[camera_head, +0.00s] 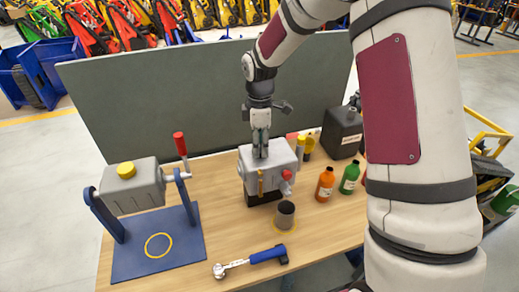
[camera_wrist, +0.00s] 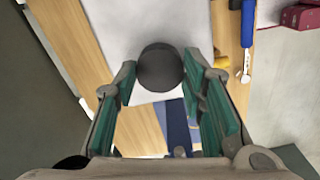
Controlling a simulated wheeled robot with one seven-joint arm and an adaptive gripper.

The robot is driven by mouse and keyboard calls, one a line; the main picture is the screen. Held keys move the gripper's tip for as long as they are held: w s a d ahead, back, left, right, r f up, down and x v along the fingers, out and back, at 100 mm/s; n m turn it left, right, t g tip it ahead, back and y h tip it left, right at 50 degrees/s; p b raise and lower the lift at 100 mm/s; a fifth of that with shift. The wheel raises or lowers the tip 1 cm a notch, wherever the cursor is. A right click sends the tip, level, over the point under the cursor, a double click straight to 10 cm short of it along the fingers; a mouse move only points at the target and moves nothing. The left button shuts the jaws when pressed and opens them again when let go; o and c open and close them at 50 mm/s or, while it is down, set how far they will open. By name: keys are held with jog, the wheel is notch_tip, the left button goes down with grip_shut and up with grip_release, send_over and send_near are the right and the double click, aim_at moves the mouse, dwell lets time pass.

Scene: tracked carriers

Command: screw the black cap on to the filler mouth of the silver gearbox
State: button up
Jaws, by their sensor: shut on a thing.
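The silver gearbox (camera_head: 249,178) stands on the wooden bench in the head view, on a black base, with a red knob and a yellow part on its front. My gripper (camera_head: 261,153) points straight down at its top. In the wrist view the black cap (camera_wrist: 160,68) sits between the green-padded fingertips of my gripper (camera_wrist: 161,80), which is shut on it. The pale top of the gearbox (camera_wrist: 160,22) lies behind the cap. The filler mouth is hidden under the cap and fingers. I cannot tell whether the cap touches it.
A grey tank with a yellow cap (camera_head: 126,170) hangs in a blue stand (camera_head: 190,235) at left. A grey cup (camera_head: 285,214), a blue-handled wrench (camera_head: 268,254), orange (camera_head: 325,184) and green (camera_head: 349,179) bottles and a dark canister (camera_head: 342,134) surround the gearbox. A grey panel (camera_head: 160,100) stands behind.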

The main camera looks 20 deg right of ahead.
jog(key=m, duration=0.7)
jog(key=m, duration=0.7)
jog(key=shift+m, duration=1.4)
jog(key=m, duration=0.9)
jog(key=shift+m, duration=0.3)
